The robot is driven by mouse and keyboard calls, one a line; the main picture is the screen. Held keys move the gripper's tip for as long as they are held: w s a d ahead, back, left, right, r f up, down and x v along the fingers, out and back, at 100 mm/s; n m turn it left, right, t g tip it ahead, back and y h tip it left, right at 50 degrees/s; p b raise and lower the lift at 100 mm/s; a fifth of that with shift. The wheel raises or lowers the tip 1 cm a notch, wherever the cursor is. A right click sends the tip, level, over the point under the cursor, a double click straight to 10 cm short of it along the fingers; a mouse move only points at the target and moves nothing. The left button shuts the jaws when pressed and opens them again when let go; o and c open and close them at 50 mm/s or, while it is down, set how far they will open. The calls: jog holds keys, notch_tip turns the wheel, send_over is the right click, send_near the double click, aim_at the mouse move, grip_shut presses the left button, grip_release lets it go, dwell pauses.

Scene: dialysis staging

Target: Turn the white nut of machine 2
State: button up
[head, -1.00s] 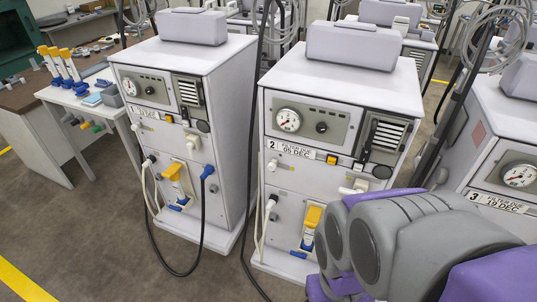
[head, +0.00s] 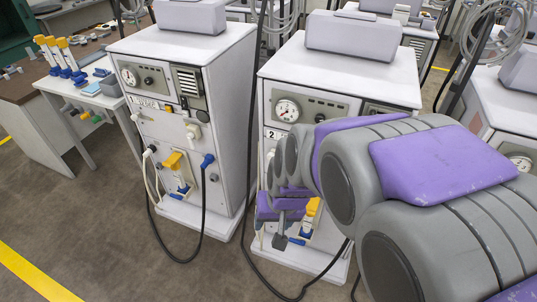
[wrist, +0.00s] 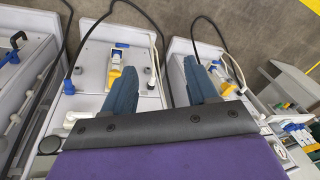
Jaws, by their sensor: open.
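Machine 2 (head: 276,185) is a white cabinet with a gauge and a "2" label. In the head view my arm covers much of its front, so the white nut cannot be made out there. In the wrist view, the front of machine 2 (wrist: 92,55) appears upside down. A white fitting (wrist: 76,118), possibly the nut, sticks out left of my fingers.
Machine 1 (head: 227,100) stands left of machine 2, with a black hose looping to the floor. Machine 3 (head: 490,105) is at the right. A side table (head: 85,98) with yellow-and-blue items stands at far left. The floor in front at left is clear.

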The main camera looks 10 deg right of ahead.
jog(key=w+a+f+m+t+p, duration=0.1)
jog(key=w+a+f+t, duration=0.15)
jog(key=w, duration=0.55)
jog(key=w+a+f+m+t+p, duration=0.1)
jog(key=w+a+f, duration=0.15)
jog(key=w, duration=0.65)
jog(key=m+t+h+p, duration=0.3)
jog(key=t+h+p, duration=0.4)
jog(key=t+h, duration=0.35)
send_near(270, 159)
jog(key=b+x, duration=0.3)
jog(key=x, duration=0.6)
jog(key=shift+w+d, duration=0.1)
jog(key=shift+w, duration=0.1)
jog(key=c, duration=1)
jog(key=shift+c, duration=0.2)
